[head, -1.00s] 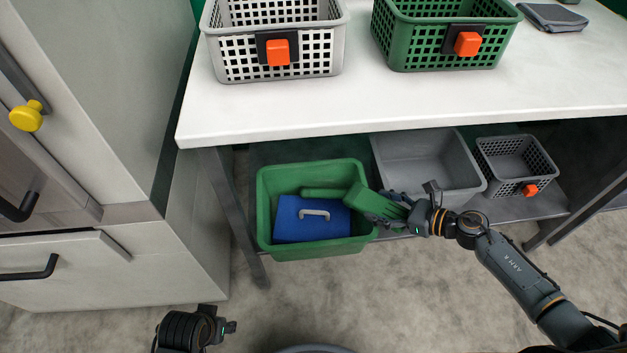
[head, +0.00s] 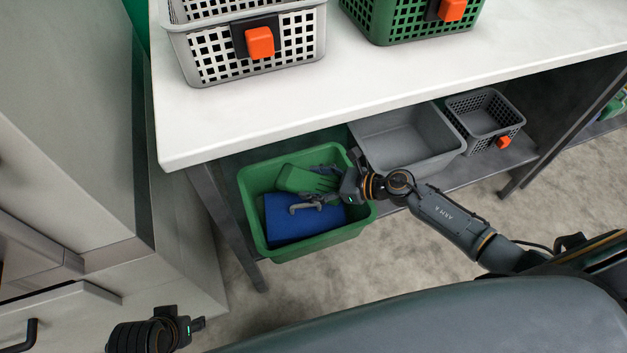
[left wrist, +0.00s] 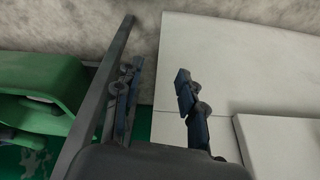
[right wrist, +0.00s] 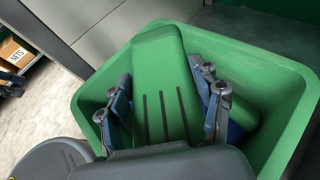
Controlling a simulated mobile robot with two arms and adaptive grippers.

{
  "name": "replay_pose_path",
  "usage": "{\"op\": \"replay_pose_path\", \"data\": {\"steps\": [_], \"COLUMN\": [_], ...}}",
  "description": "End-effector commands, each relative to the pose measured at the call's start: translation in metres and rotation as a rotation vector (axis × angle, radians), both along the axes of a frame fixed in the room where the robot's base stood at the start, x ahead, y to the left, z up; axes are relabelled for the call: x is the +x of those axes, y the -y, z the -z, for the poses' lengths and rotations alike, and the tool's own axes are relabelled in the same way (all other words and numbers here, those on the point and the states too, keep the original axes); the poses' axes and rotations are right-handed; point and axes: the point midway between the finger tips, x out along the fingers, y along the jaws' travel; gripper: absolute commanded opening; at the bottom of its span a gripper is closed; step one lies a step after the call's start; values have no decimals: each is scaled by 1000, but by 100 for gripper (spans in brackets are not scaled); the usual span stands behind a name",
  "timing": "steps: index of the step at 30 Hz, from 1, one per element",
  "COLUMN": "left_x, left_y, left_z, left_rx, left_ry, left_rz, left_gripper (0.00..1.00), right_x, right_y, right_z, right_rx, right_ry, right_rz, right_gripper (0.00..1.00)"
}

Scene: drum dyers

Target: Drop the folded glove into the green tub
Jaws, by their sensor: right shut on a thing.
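The green glove (head: 298,179) is held by my right gripper (head: 332,184), over or inside the green tub (head: 310,246) on the low shelf. In the right wrist view the glove (right wrist: 163,75), with dark lines on it, lies between the two fingers (right wrist: 165,95), and the tub's rim (right wrist: 92,85) surrounds it. I cannot tell whether the glove touches the tub's contents. My left gripper (head: 198,324) is empty at the lower left; its fingers (left wrist: 157,75) stand apart in the left wrist view.
A blue item (head: 290,222) with a grey handle lies in the tub. A grey bin (head: 408,145) and a small grey basket (head: 484,117) stand right of it. The white tabletop (head: 290,105) overhangs the shelf, with a white basket (head: 245,50) and a green basket (head: 400,25) on it.

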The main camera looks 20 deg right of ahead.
Motion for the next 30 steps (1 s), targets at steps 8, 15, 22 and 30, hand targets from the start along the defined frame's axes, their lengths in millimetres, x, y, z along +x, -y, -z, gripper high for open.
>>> {"op": "replay_pose_path", "data": {"steps": [8,15,22,30], "left_x": [-9,-14,-14,-14], "left_y": [-2,-3,-3,-3], "left_z": [-39,-42,-38,-38], "left_rx": [-1,-1,-1,-1], "left_ry": [24,28,28,29], "left_rz": [-2,-3,-3,-3], "left_gripper": [40,40,40,40], "right_x": [0,0,0,0], "right_y": [0,0,0,0], "right_z": [18,36,41,40], "right_rx": [0,1,0,0], "right_ry": [0,-1,0,0], "right_rz": [0,0,-1,0], "right_gripper": [34,34,34,73]}}
